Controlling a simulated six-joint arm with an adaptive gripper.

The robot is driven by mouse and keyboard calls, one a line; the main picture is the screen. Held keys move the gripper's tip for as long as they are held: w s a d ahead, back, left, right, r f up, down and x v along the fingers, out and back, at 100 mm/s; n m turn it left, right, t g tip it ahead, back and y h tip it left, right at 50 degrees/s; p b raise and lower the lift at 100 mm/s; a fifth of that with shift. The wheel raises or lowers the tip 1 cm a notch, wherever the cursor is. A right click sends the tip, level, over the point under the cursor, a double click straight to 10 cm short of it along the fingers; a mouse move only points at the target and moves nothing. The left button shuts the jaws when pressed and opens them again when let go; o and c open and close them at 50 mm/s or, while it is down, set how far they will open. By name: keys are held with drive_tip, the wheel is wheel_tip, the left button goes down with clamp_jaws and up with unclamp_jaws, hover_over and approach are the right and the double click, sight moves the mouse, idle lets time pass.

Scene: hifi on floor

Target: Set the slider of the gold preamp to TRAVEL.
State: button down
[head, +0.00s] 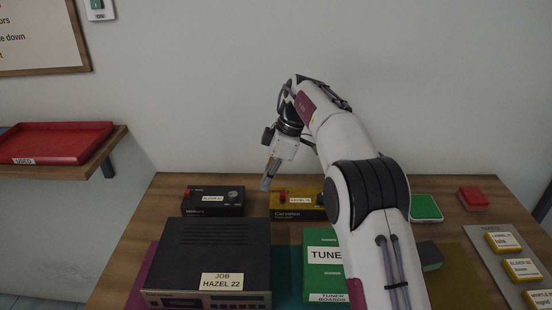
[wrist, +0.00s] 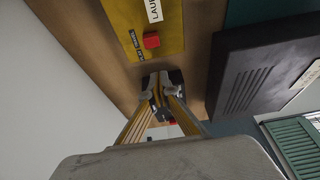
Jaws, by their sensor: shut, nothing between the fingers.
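The gold preamp (head: 297,213) sits at the back middle of the table, with a white label and a red slider cap (head: 283,196) near its left end. My arm hides its right side. In the wrist view the gold preamp (wrist: 128,14) is at the top, and its red slider cap (wrist: 151,40) stands beside small dark lettering too small to read surely. My gripper (head: 266,186) points down just left of the gold preamp. In the wrist view my gripper (wrist: 162,82) is shut and empty, its tips apart from the red cap.
A black preamp (head: 213,210) with a red cap is left of the gold one. A large black hifi unit (head: 215,250) stands in front. A green tuner box (head: 318,270) is beside it. A green tray (head: 426,207) and red box (head: 473,198) are right. Bare wood separates the preamps.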

sight(275, 197)
drive_tip(key=v, duration=0.8)
idle(0.4)
drive_tip(key=shift+a+r, duration=0.1)
drive_tip(key=shift+r, duration=0.05)
